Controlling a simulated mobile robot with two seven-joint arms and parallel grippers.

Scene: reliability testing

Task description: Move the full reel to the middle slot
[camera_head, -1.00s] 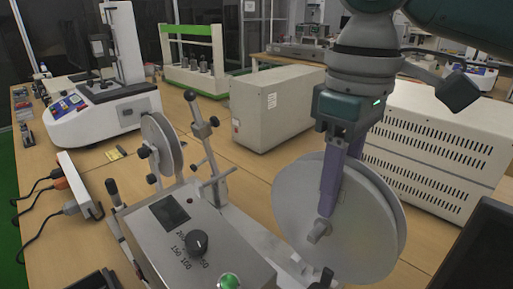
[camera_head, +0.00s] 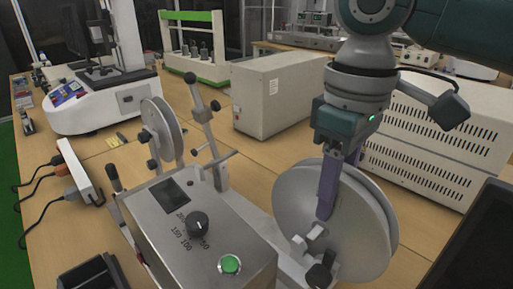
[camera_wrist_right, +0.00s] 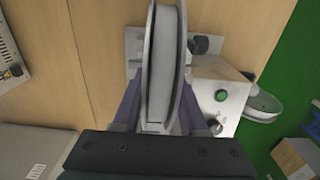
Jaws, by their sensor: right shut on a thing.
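The full reel (camera_head: 370,235) is a large pale grey disc-sided reel, upright at the right end of the grey winding machine (camera_head: 190,235). My right gripper (camera_head: 326,208) points down with its purple fingers on either side of the reel and is shut on it. In the right wrist view the reel (camera_wrist_right: 162,65) stands edge-on between the two fingers (camera_wrist_right: 158,112). I cannot tell whether its lower rim touches the machine's base. A smaller reel (camera_head: 162,132) sits at the machine's far left end. The middle slot cannot be made out. My left gripper is not in view.
The machine has a dark knob (camera_head: 197,223), a green button (camera_head: 229,264) and an upright lever (camera_head: 204,125). Behind it stand a beige box (camera_head: 275,95) and a vented white cabinet (camera_head: 440,140). A power strip (camera_head: 80,172) lies at the left. A dark screen (camera_head: 485,245) fills the lower right.

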